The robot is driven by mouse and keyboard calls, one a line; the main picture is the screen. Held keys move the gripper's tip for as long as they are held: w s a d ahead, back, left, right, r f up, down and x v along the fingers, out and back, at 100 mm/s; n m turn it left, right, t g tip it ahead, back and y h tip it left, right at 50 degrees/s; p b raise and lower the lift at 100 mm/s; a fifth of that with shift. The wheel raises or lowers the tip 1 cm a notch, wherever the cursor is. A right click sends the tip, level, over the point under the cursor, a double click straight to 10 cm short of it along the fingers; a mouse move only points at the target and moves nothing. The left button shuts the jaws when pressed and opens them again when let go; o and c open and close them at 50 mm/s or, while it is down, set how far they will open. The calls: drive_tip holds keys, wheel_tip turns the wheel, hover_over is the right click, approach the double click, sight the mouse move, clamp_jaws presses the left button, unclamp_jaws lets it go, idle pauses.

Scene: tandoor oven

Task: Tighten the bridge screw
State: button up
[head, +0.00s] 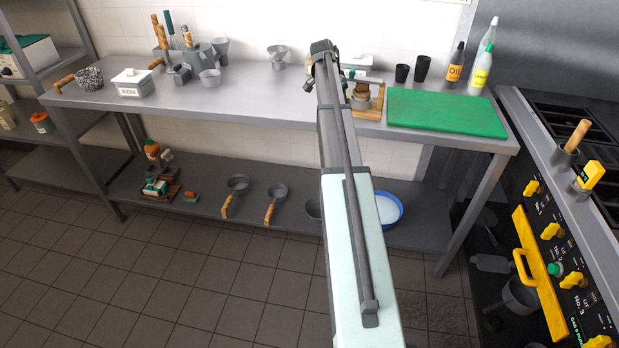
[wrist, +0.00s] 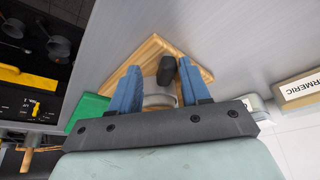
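My gripper (wrist: 160,77) has two blue fingers, which stand apart in the wrist view. A dark, rounded knob-like piece (wrist: 167,70) shows between them, nearer the right finger; I cannot tell whether it touches. A pale grey round part (wrist: 160,100) lies between the fingers, partly hidden by the gripper. Both are over a wooden board (wrist: 150,50). In the head view a small wooden and metal device (head: 361,93) stands on the counter by the end of my arm. I cannot tell for certain which part is the bridge screw. My fingertips are hidden in the head view.
The steel counter (head: 265,98) carries a green cutting board (head: 440,112) just right of the device. Two black cups (head: 421,68) and an oil bottle (head: 455,63) stand behind. A labelled turmeric box (wrist: 300,90) is at right in the wrist view. The counter's middle is clear.

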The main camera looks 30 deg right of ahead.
drive_tip(key=w+a+r+n+t, duration=0.1)
drive_tip(key=a+r+n, duration=0.2)
drive_tip(key=r, duration=0.3)
drive_tip(key=w+a+r+n+t, duration=0.1)
drive_tip(key=a+r+n, duration=0.25)
drive_tip(key=r, duration=0.35)
drive_tip(key=s+a+f+n+y, duration=0.1)
drive_tip(key=s+a+f, duration=0.3)
drive_tip(key=f, duration=0.6)
drive_tip(key=s+a+f+n+y, duration=0.1)
drive_tip(key=s+a+f, duration=0.4)
drive_tip(key=f, duration=0.6)
drive_tip(key=s+a+f+n+y, duration=0.1)
drive_tip(key=s+a+f+n, duration=0.2)
drive_tip(key=f, duration=0.7)
drive_tip(key=shift+s+a+f, duration=0.35)
drive_tip(key=shift+s+a, duration=0.45)
drive_tip(key=shift+s, duration=0.1)
drive_tip(key=shift+n, duration=0.25)
